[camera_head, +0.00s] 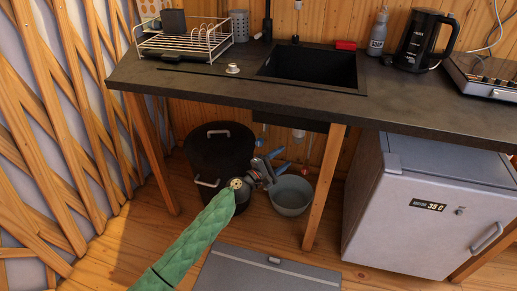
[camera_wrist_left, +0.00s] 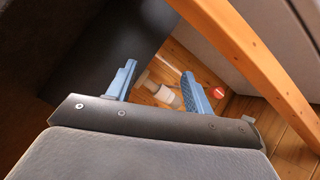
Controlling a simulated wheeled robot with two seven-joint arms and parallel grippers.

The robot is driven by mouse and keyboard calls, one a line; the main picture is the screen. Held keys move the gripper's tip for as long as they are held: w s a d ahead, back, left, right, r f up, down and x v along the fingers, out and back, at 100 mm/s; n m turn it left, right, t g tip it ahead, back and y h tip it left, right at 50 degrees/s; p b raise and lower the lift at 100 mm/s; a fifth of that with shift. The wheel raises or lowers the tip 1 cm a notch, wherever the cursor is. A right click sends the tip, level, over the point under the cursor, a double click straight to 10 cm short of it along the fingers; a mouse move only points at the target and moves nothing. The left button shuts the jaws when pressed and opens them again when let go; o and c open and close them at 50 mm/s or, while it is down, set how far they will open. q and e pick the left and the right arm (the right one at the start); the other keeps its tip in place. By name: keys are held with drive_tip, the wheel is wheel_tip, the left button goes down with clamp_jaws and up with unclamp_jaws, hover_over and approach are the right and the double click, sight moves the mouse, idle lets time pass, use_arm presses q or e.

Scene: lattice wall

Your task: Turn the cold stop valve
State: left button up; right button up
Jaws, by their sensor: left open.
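I cannot make out the cold stop valve for certain in either view. Under the sink, in the head view, a small blue part (camera_head: 262,128) and a white fitting (camera_head: 298,134) show near the back wall. In the left wrist view a white pipe-like fitting (camera_wrist_left: 158,92) shows beyond and between my fingers, with a round red knob (camera_wrist_left: 219,93) to its right. My left gripper (camera_head: 280,160) is open and empty below the counter; its blue fingers also show in the left wrist view (camera_wrist_left: 158,86). My right gripper is not in view.
A black lidded bin (camera_head: 215,150) stands left of my gripper. A wooden leg (camera_head: 324,188) and a grey fridge (camera_head: 420,205) bound the right. The counter (camera_head: 230,88) with the black sink (camera_head: 310,66) is above.

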use_arm(q)
drive_tip(key=w+a+f+n+t+y, duration=0.3)
drive_tip(key=w+a+n+t+y, duration=0.15)
drive_tip(key=n, duration=0.35)
drive_tip(key=n+y, duration=0.6)
drive_tip(key=n, duration=0.3)
approach(259, 144)
drive_tip(key=w, duration=0.2)
drive_tip(key=shift+t, duration=0.25)
drive_tip(key=x, duration=0.5)
drive_tip(key=b+x, duration=0.1)
drive_tip(key=x, duration=0.1)
drive_tip(key=shift+w+d+f, duration=0.25)
drive_tip(key=shift+d, duration=0.1)
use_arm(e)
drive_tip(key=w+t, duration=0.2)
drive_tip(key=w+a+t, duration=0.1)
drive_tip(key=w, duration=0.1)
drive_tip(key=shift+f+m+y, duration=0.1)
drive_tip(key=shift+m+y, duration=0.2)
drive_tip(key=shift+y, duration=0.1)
use_arm(q)
drive_tip(key=c, duration=1)
